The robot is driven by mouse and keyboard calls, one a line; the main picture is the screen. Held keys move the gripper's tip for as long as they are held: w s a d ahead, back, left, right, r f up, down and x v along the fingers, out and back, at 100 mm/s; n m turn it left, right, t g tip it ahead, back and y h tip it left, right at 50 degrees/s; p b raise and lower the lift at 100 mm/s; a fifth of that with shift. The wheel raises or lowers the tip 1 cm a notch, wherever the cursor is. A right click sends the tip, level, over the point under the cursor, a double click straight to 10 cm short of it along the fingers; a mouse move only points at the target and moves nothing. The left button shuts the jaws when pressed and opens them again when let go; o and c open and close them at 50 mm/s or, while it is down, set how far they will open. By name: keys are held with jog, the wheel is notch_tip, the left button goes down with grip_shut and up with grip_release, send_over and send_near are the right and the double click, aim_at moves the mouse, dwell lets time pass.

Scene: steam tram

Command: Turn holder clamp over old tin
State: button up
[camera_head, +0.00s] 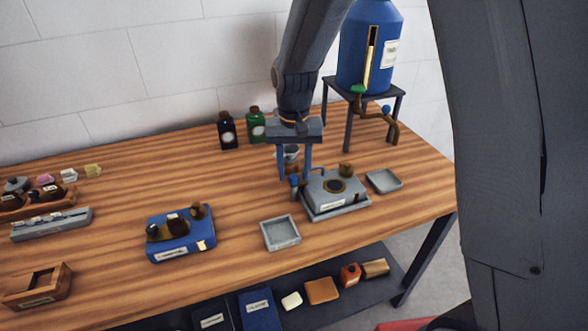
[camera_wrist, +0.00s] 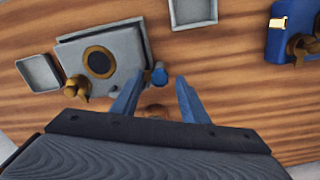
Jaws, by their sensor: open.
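A grey holder (camera_head: 328,203) with a dark round opening in a brass ring stands on the bench; it also shows in the wrist view (camera_wrist: 125,45). A clamp-like lever with a blue knob (camera_head: 294,181) stands at its left side; in the wrist view the blue knob (camera_wrist: 159,76) appears between my fingertips. My gripper (camera_head: 295,177) is open and points down there, with nothing held. I cannot tell whether the fingers touch the knob. Two shallow grey trays, one in front (camera_head: 281,234) and one at the right (camera_head: 384,181), look empty. Which is the old tin is unclear.
A blue device (camera_head: 180,248) with brass parts stands at the left front. A small metal cup (camera_head: 291,153) is partly hidden behind my gripper. A dark bottle (camera_head: 227,131), a green bottle (camera_head: 256,126) and a blue tank (camera_head: 366,62) stand behind. The bench between is clear.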

aim_at(294, 176)
jog(key=shift+f, duration=0.3)
grip_shut()
jog(key=shift+n, duration=0.5)
grip_release()
jog(key=shift+r, duration=0.1)
jog(key=shift+r+b, duration=0.85)
jog(key=shift+r, duration=3)
